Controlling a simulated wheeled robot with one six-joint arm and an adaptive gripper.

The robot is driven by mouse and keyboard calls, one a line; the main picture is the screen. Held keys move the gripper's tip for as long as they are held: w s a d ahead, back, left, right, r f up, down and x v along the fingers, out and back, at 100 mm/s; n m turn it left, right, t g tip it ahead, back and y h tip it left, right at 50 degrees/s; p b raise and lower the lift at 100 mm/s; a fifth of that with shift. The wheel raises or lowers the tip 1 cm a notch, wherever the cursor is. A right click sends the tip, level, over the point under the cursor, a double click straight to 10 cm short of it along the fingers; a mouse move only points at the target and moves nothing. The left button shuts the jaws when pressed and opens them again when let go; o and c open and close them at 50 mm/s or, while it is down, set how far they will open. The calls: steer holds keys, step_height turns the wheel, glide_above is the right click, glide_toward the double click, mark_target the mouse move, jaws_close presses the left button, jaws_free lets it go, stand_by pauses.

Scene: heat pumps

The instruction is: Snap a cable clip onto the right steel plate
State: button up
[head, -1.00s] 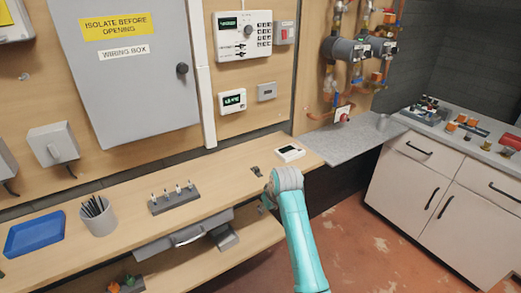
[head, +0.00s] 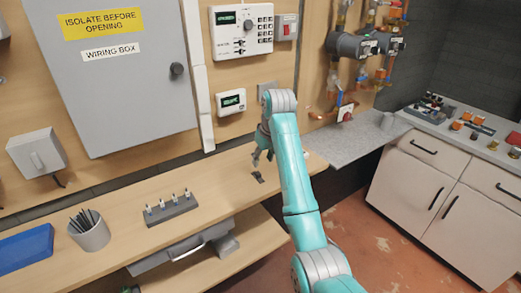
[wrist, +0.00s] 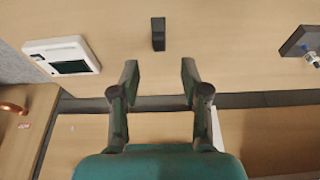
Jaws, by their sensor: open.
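A small dark piece, probably the cable clip (head: 258,177), lies on the wooden bench. In the wrist view the dark piece (wrist: 158,33) lies beyond my fingertips, about in line with the gap between them. My gripper (head: 263,157) is above the bench, close to this piece. In the wrist view my gripper (wrist: 160,78) is open with nothing between its fingers. I cannot clearly pick out the right steel plate. A small grey plate-like box (head: 266,88) on the wall is partly hidden by my arm.
A dark holder with several small upright pieces (head: 171,210) stands on the bench, beside a pen cup (head: 89,232) and a blue tray (head: 25,249). A white device (wrist: 62,56) lies on the bench. The wiring box (head: 112,75) and control panels are behind.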

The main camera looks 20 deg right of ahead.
mark_target(258, 173)
steer(key=shift+w+x, duration=0.15)
steer(key=shift+x, duration=1.95)
steer(key=shift+w+x, duration=0.2)
steer(key=shift+x, duration=1.85)
steer(key=shift+r, duration=0.1)
jaws_close()
steer(key=shift+r, duration=3)
